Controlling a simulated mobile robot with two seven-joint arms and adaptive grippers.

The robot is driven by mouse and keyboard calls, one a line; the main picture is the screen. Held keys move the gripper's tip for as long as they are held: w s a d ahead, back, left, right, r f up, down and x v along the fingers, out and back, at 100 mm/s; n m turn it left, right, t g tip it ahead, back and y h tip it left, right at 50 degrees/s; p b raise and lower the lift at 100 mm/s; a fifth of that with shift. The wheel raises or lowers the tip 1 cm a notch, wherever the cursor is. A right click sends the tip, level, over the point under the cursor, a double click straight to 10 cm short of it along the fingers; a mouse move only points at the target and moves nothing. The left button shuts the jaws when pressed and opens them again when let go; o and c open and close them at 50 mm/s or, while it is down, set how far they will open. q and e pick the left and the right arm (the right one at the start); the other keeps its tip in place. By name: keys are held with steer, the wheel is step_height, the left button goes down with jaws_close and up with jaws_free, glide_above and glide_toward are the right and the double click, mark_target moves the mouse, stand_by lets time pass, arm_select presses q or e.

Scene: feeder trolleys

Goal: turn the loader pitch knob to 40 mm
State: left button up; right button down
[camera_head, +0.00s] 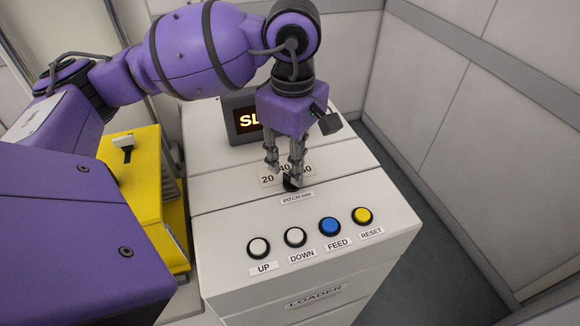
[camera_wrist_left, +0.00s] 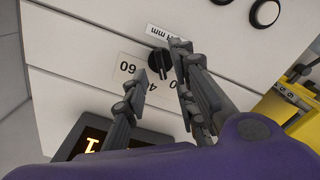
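The black pitch knob (camera_head: 290,184) sits on the sloping top of the white loader, above its PITCH mm label (camera_head: 297,198). The white scale plate (camera_head: 267,181) reads 20, 40 and 60, partly hidden by my fingers. In the left wrist view the knob (camera_wrist_left: 158,62) shows beside the fingertips, and its exact pointer setting is hard to read. My left gripper (camera_head: 284,172) points down right at the knob. Its two fingers (camera_wrist_left: 168,72) are apart, with a gap between them, and nothing is clearly clamped. Whether a finger touches the knob is unclear. My right gripper is not in view.
UP (camera_head: 259,247), DOWN (camera_head: 295,237), FEED (camera_head: 330,226) and RESET (camera_head: 362,215) buttons line the panel in front of the knob. A lit display (camera_head: 243,120) stands behind, partly covered by my arm. A yellow unit (camera_head: 148,200) is at left; pale walls enclose the right.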

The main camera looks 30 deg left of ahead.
arm_select(q)
step_height(320, 180, up, 9)
stand_by(0.3)
